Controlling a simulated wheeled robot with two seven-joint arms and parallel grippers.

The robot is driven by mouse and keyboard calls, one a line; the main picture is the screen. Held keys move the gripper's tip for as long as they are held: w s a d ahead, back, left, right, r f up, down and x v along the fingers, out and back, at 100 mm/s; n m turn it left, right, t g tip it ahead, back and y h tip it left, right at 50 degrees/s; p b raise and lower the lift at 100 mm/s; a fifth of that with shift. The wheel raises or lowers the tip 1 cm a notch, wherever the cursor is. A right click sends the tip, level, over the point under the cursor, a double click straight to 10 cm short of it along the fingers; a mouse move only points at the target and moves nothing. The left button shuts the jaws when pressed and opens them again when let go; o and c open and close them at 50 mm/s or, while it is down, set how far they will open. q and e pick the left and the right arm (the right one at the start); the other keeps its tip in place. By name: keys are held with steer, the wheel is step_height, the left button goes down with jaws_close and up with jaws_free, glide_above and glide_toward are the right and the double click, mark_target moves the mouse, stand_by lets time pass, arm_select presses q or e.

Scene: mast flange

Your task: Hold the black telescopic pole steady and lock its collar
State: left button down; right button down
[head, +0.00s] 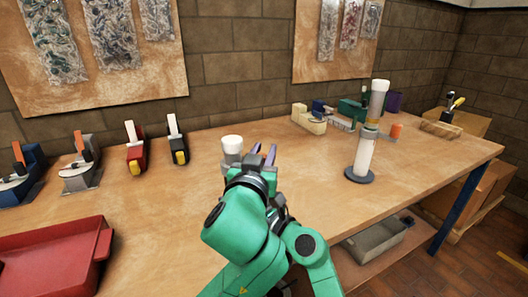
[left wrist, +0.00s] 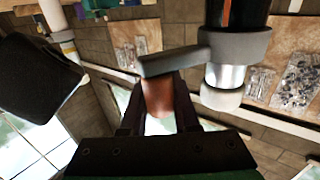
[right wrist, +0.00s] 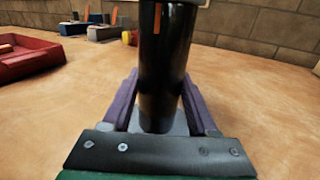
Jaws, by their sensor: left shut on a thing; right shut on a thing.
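The black pole (right wrist: 165,70) stands between the purple fingers of my right gripper (right wrist: 163,105), which is shut on it; an orange stripe runs down its upper part. In the head view its white cap (head: 232,143) shows, with my arm hiding the black part. The left wrist view shows the pole's grey collar (left wrist: 236,46), silver section and white cap. A grey lever (left wrist: 174,62) with an orange-brown part juts from the collar. My left gripper (head: 263,154), right of the pole, is shut on that lever. My right gripper is hidden in the head view.
A white pole (head: 364,155) on a dark round base stands to the right. A red tray (head: 52,262) and several clamp-like tools (head: 136,147) are on the left. More tools stand at the back right. The bench (head: 195,205) is clear left of my arm.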

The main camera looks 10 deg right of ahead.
stand_by(0.8)
arm_select(q)
steer(key=shift+s+a+m+g+h, duration=0.15)
steer(key=shift+s+m+g+h, duration=0.25)
steer(key=shift+m+h, duration=0.35)
steer(key=shift+s+a+m+g+h, duration=0.25)
steer(key=shift+m+g+h, duration=0.3)
steer(key=shift+h, duration=0.45)
steer(key=shift+s+a+m+g+h, duration=0.1)
steer(key=shift+s+m+g+h, duration=0.3)
steer(key=shift+m+h, duration=0.35)
steer(key=c, duration=0.6)
jaws_free()
steer(key=shift+c, duration=0.2)
steer(key=v, duration=0.7)
steer(key=shift+s+a, duration=0.15)
steer(key=shift+a, duration=0.05)
